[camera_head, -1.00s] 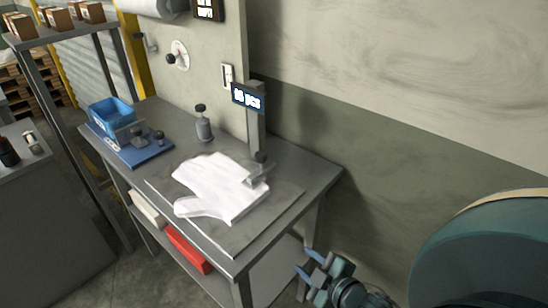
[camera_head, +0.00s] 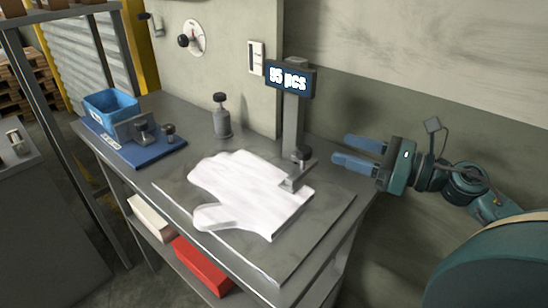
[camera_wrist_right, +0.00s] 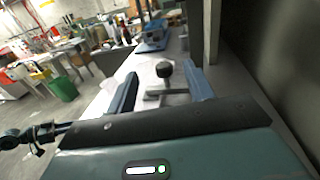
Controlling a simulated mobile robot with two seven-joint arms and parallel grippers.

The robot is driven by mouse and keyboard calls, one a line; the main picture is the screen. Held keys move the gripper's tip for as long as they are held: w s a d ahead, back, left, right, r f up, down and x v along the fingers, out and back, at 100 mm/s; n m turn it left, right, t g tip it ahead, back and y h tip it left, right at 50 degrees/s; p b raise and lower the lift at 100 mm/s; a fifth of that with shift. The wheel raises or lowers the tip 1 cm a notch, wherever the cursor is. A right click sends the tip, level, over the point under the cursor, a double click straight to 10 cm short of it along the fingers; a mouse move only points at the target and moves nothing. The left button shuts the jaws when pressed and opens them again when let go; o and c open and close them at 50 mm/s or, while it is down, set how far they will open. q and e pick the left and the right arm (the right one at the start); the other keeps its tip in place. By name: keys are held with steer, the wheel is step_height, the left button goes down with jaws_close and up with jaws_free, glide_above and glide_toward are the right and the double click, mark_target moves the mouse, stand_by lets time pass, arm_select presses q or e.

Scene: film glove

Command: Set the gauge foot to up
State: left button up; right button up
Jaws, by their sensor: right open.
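The gauge foot (camera_head: 297,180) is a small grey metal bracket at the base of a grey post (camera_head: 293,115), with a black knob (camera_head: 302,154) above it. It appears down on the cuff edge of the white glove (camera_head: 250,192), which lies flat on the bench plate. My right gripper (camera_head: 345,150) is open and empty, to the right of the post, its blue fingers pointing left toward the knob. In the right wrist view the knob (camera_wrist_right: 164,70) and foot (camera_wrist_right: 165,93) show between the open fingers, apart from them. My left gripper is not in view.
A display (camera_head: 289,79) on the post reads "95 pcs". A grey weight-like cylinder (camera_head: 221,122) and a blue fixture with a blue bin (camera_head: 111,103) stand farther left on the bench. The wall (camera_head: 440,110) runs behind my right arm.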

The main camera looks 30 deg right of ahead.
mark_target(305, 148)
steer(key=f, duration=0.1)
steer(key=s+f+b, duration=0.1)
steer(key=f+b, duration=0.1)
steer(key=shift+s+d+f, duration=0.2)
steer(key=shift+d+f, duration=0.15)
steer(key=x, duration=1.1)
steer(key=shift+w+r+p, duration=0.3)
steer(key=shift+r+p, duration=0.05)
steer(key=shift+p, duration=0.05)
steer(key=shift+p+x, duration=0.3)
steer(key=shift+x, duration=0.7)
steer(key=shift+f, duration=0.2)
jaws_close()
